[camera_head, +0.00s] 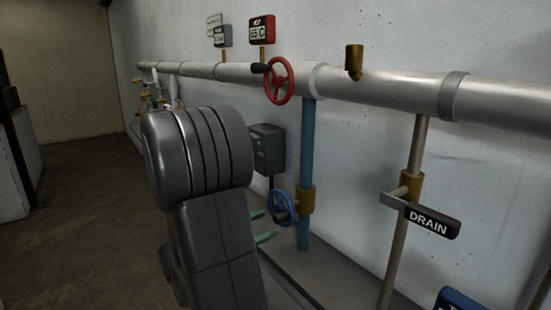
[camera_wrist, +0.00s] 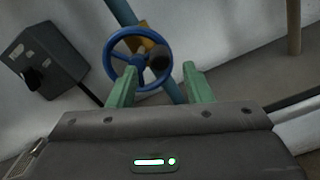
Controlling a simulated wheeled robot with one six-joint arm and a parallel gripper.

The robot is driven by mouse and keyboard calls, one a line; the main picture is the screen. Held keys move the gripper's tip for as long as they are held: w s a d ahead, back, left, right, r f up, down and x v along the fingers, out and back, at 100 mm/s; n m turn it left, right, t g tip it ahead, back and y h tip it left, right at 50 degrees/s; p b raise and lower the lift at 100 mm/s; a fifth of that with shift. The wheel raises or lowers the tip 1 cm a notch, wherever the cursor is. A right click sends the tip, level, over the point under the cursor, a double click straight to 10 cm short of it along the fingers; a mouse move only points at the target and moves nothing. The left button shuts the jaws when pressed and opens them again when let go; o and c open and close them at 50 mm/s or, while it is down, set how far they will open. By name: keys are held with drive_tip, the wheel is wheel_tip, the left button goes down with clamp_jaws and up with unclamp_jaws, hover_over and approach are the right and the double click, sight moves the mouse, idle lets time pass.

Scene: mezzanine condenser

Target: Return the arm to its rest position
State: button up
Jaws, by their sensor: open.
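My arm (camera_head: 205,200) rises in the middle of the head view, its dark grey links hiding part of the pipework behind. My gripper (camera_wrist: 160,85) shows in the wrist view with its two green fingers apart and nothing between them. In the head view the green fingertips (camera_head: 262,226) show just left of the blue handwheel (camera_head: 281,207). In the wrist view the blue handwheel (camera_wrist: 114,54) stands just beyond the fingertips. I cannot tell whether the fingers touch it.
A large pipe (camera_head: 390,90) runs along the wall with a red handwheel (camera_head: 279,81). A blue pipe (camera_head: 307,145) drops from it. A grey box (camera_head: 267,149) is on the wall. A DRAIN lever (camera_head: 432,222) sticks out at right. Floor (camera_head: 80,230) at left is clear.

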sight(274, 216)
drive_tip(key=x, duration=0.5)
drive_tip(key=shift+w+d, duration=0.2)
drive_tip(key=shift+d, duration=0.15)
drive_tip(key=r+n+p, duration=0.1)
drive_tip(key=p, duration=0.2)
drive_tip(key=shift+a+p, duration=0.2)
drive_tip(key=shift+p, duration=0.1)
drive_tip(key=n+p, duration=0.2)
drive_tip(key=p, duration=0.1)
drive_tip(key=r+n+p, duration=0.1)
drive_tip(key=n+p, duration=0.1)
drive_tip(key=p, duration=0.2)
drive_tip(key=shift+w+a+r+n+p, duration=0.2)
drive_tip(key=shift+r+n+p, duration=0.1)
drive_tip(key=shift+n, duration=0.1)
drive_tip(key=v, duration=0.2)
drive_tip(key=shift+s+a+f+b, duration=0.2)
drive_tip(key=shift+a+f+b, duration=0.05)
drive_tip(key=shift+f+b, duration=0.1)
drive_tip(key=shift+s+a+r, duration=0.1)
drive_tip(key=shift+s+a, duration=0.3)
drive_tip(key=shift+a, duration=0.2)
drive_tip(key=shift+d, duration=0.15)
